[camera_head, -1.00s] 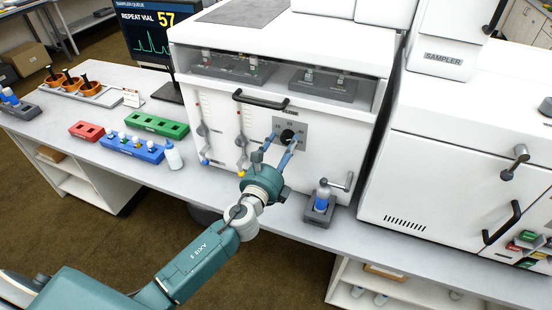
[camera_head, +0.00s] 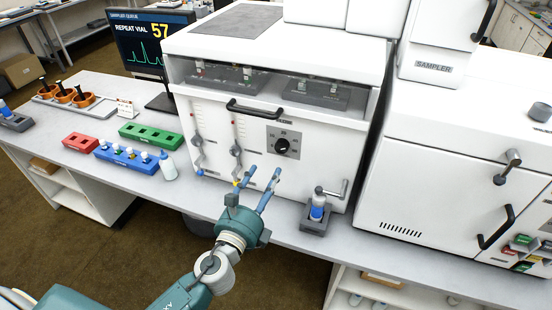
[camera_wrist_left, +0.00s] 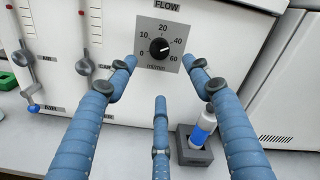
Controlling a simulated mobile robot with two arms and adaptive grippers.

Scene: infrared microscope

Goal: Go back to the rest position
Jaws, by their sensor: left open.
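My left gripper (camera_head: 262,178) is open and empty, in front of the lower front panel of the white instrument (camera_head: 270,45). The black flow dial (camera_head: 282,145) on that panel is in full view and apart from the fingers. In the left wrist view, the blue fingers (camera_wrist_left: 160,85) are spread, and the flow dial (camera_wrist_left: 159,47) shows beyond them on its grey plate, its white mark pointing to the right. My right gripper is not in view.
A vial with a blue band (camera_head: 318,205) stands in a dark holder right of the gripper. A blue rack (camera_head: 128,158), a green rack (camera_head: 150,136), a red rack (camera_head: 80,142) and a white bottle (camera_head: 168,168) stand on the bench to the left. The sampler (camera_head: 455,160) stands at right.

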